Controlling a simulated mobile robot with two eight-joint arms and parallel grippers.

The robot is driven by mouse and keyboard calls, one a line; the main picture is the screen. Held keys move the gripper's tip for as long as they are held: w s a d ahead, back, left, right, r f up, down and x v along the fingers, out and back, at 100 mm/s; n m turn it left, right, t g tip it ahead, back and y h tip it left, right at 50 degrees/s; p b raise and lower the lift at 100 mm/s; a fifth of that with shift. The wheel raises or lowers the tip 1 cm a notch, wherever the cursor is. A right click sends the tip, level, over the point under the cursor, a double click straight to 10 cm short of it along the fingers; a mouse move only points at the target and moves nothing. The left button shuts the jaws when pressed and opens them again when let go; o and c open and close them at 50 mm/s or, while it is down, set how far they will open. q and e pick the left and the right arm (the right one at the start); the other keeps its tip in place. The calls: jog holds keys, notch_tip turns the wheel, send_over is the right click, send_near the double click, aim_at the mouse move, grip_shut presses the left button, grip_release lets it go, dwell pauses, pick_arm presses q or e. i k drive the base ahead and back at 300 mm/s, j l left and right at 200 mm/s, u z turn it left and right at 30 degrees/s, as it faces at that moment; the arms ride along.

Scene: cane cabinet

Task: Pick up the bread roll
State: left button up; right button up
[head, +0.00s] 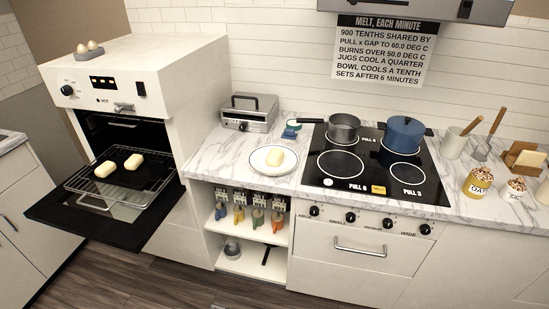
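Two pale yellow, roll-shaped pieces, a bread roll (133,161) and another bread roll (105,169), lie on a dark tray on the pulled-out rack (90,205) of the open oven at the left. A similar pale piece (275,157) lies on a white plate (258,165) with a dark rim on the marble counter. I cannot tell whether it is also a roll. Neither of my grippers shows in the head view.
The dark oven door (75,224) hangs open and juts out over the floor. The cooktop holds a grey pot (343,128) and a blue pot (405,134). A toaster-like appliance (249,113) stands behind the plate. Jars (478,183) stand at the right. The front floor is clear.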

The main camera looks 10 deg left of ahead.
aim_at(276, 156)
jog(key=i+j+u, duration=0.8)
jog(key=i+u, duration=0.25)
jog(key=k, duration=0.1)
